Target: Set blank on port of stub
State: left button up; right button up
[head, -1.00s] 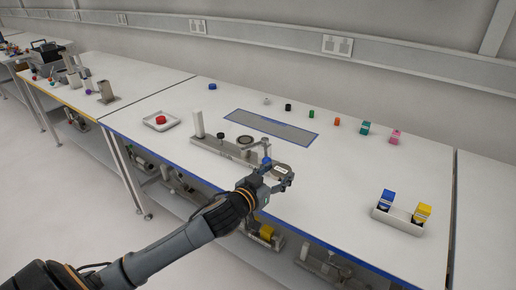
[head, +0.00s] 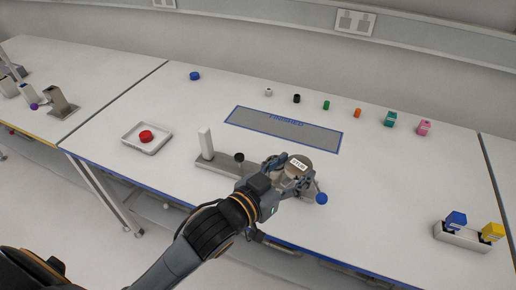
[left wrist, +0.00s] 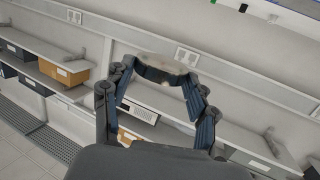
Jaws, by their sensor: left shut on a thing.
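My left gripper (head: 288,176) is shut on the blank (head: 297,160), a round grey disc with a white label. The left wrist view shows the blank (left wrist: 166,64) held by its edge between the two fingertips. The stub (head: 213,161) is a long grey fixture with a white post and a dark knob (head: 239,157). The blank and gripper are over its right part in the head view and hide the port. I cannot tell whether the blank touches it. A blue ball (head: 321,198) shows just right of the gripper. My right gripper is not in view.
A blue-edged grey mat (head: 285,132) lies behind the stub. A white tray (head: 133,142) with a red piece is at left. Several small coloured parts line the back. A holder (head: 462,238) with blue and yellow pieces stands at right. The table between is clear.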

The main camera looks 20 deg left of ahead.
pick_arm(q)
jog(key=shift+w+a, duration=0.2)
jog(key=shift+w, duration=0.15)
jog(key=w+a+f, duration=0.2)
jog(key=w, duration=0.1)
jog(key=w+a+f, duration=0.2)
jog(key=w+f, duration=0.1)
jog(key=w+a+f+p, duration=0.1)
jog(key=w+a+f, duration=0.1)
jog(key=w+f, duration=0.1)
jog(key=shift+w+a+f, duration=0.2)
jog(key=shift+w+a, duration=0.15)
jog(key=shift+w, duration=0.05)
jog(key=shift+w+a+f, duration=0.25)
jog(key=shift+w+f, duration=0.05)
jog(key=shift+f, duration=0.2)
notch_tip(320, 180, down, 3)
jog(key=shift+p, duration=0.45)
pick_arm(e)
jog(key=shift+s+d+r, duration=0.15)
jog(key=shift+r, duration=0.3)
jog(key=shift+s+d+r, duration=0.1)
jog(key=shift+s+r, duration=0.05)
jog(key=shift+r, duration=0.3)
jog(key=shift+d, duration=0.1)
